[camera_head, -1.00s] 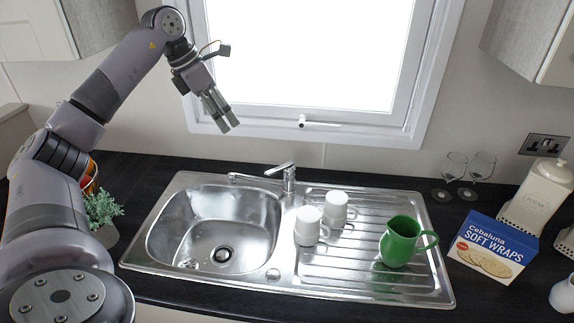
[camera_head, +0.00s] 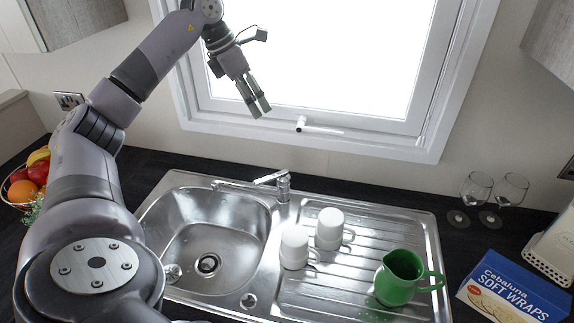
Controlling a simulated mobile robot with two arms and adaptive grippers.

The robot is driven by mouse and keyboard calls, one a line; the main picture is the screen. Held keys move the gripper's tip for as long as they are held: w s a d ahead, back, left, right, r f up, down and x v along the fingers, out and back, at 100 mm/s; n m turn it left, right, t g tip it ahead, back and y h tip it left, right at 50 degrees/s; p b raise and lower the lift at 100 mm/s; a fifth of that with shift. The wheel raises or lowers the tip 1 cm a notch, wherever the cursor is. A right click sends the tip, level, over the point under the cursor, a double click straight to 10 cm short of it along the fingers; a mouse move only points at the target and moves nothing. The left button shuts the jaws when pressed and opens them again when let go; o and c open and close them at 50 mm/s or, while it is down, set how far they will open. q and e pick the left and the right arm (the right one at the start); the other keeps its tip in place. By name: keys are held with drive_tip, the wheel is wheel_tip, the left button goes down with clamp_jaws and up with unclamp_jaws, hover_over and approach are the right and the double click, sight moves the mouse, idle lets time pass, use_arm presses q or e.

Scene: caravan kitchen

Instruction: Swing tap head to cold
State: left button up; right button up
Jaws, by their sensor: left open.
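The chrome tap (camera_head: 283,187) stands at the back edge of the steel sink, between the bowl and the draining board. Its lever head (camera_head: 270,177) points to the left, and its spout (camera_head: 235,186) reaches left over the bowl (camera_head: 205,235). My left gripper (camera_head: 258,108) is open and empty. It hangs in front of the window, above the tap and a little to its left, apart from it, with its fingers pointing down and to the right. My right gripper is not in view.
Two white mugs (camera_head: 294,248) (camera_head: 329,228) and a green jug (camera_head: 400,278) stand on the draining board. Two glasses (camera_head: 475,190) (camera_head: 509,190) and a wraps box (camera_head: 513,290) are at the right. A fruit basket (camera_head: 22,190) is at the left. The window handle (camera_head: 318,128) sticks out nearby.

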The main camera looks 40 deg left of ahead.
use_arm(q)
drive_tip(key=f, duration=0.1)
drive_tip(key=b, duration=0.9)
approach(279, 172)
drive_tip(key=p+x, duration=0.3)
drive_tip(key=x, duration=0.8)
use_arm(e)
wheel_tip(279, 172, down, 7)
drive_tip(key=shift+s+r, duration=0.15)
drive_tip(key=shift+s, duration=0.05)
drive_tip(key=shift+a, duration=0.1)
use_arm(q)
drive_tip(key=shift+r, duration=0.1)
clamp_jaws()
